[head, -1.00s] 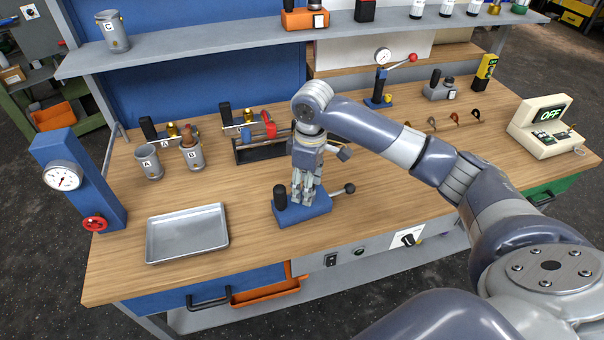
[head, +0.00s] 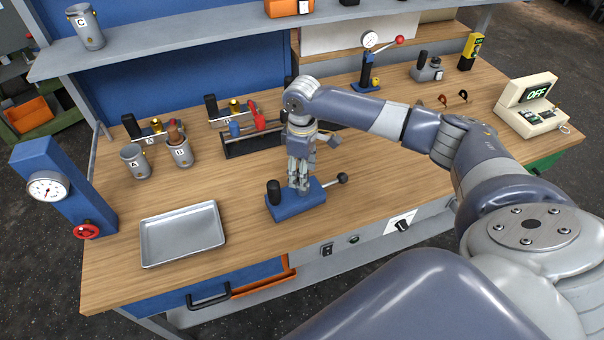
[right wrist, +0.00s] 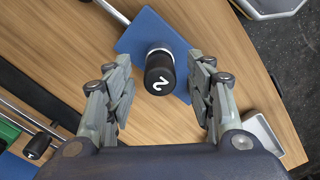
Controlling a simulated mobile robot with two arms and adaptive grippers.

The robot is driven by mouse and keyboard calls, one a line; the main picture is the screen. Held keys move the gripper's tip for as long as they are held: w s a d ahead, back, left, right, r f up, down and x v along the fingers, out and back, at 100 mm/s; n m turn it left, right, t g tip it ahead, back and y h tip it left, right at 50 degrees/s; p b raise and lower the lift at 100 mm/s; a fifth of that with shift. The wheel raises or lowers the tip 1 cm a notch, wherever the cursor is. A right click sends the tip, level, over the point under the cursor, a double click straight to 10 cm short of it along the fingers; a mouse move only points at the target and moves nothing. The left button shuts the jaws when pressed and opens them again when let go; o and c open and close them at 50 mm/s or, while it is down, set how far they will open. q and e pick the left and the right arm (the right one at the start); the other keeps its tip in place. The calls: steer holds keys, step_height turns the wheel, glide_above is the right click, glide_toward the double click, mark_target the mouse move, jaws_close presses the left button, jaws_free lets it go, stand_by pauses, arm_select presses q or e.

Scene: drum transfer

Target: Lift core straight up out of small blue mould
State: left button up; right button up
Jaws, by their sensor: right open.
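The small blue mould (head: 313,195) stands on the wooden bench, with a black post (head: 274,192) at its left end and a ball-ended lever (head: 342,178) at its right. In the right wrist view the blue mould (right wrist: 136,38) lies below my fingers. A black knob marked 2 (right wrist: 159,72), with a pale collar, stands up from it and looks like the core's handle. My right gripper (right wrist: 160,82) is open, one finger on each side of the knob, with visible gaps. My left gripper is not in view.
An empty metal tray (head: 182,234) lies left of the mould. Behind are a dark rack (head: 250,144) with coloured handles and cups A (head: 135,161) and B (head: 179,152). A blue gauge stand (head: 62,190) is at far left. Bench between tray and mould is clear.

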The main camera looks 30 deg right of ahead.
steer(key=shift+f, duration=0.55)
steer(key=shift+s+f, duration=0.1)
steer(key=shift+f, duration=0.2)
jaws_close()
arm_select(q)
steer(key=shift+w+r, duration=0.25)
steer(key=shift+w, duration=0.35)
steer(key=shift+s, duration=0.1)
arm_select(e)
steer(key=shift+r, duration=0.15)
